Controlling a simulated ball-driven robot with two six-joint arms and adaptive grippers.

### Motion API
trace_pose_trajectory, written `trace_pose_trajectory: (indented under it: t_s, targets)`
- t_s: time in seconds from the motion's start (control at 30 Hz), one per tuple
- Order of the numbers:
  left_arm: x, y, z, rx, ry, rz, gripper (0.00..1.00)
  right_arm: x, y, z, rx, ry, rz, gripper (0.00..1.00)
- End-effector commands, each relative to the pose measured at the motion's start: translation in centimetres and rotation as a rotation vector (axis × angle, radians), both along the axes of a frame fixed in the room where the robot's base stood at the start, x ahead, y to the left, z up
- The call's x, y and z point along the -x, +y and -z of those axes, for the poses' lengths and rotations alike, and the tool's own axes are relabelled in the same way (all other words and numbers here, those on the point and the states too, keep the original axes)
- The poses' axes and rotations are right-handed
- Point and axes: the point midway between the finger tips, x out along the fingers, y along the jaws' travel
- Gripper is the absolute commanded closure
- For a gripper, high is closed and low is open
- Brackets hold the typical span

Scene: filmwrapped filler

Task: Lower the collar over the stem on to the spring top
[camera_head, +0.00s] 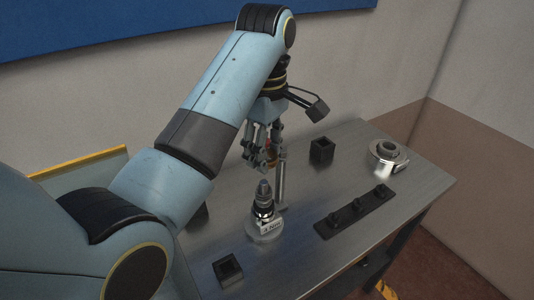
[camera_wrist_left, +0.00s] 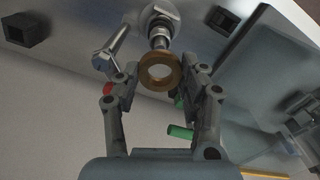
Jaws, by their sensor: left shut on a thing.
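My left gripper (camera_head: 262,163) is above the table, over the stem assembly. In the left wrist view, my left gripper (camera_wrist_left: 158,74) is shut on the collar (camera_wrist_left: 160,84), a brass-coloured ring with an open hole. In the head view the collar is mostly hidden by the fingers. The stem (camera_head: 263,188) stands upright on a round metal base (camera_head: 266,236) with a label, below the gripper. The stem assembly also shows beyond the ring in the left wrist view (camera_wrist_left: 160,28). The collar looks apart from the stem. The spring is too small to make out clearly. My right gripper is not in view.
A metal post (camera_head: 282,185) stands close beside the stem. Black square holders stand behind (camera_head: 321,150) and in front (camera_head: 228,270). A black strip with knobs (camera_head: 354,211) and a round metal fixture (camera_head: 388,157) are on the right. Bare table lies between them.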

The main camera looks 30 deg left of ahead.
Motion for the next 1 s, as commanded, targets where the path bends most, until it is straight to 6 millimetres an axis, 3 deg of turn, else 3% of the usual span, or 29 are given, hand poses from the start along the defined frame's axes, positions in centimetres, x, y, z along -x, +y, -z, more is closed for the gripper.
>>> trace_pose_trajectory:
  t_s: [0.13, 0.57, 1.0]
  targets:
    - [-0.2, 0.2, -1.4, -0.002, -0.006, -0.001, 0.93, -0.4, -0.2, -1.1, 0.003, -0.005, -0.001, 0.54]
    - [-0.2, 0.2, -1.2, -0.004, -0.007, -0.002, 0.93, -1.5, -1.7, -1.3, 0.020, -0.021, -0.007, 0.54]
    - [-0.2, 0.2, 2.6, -0.004, -0.005, -0.002, 0.93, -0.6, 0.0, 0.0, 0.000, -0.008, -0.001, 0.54]
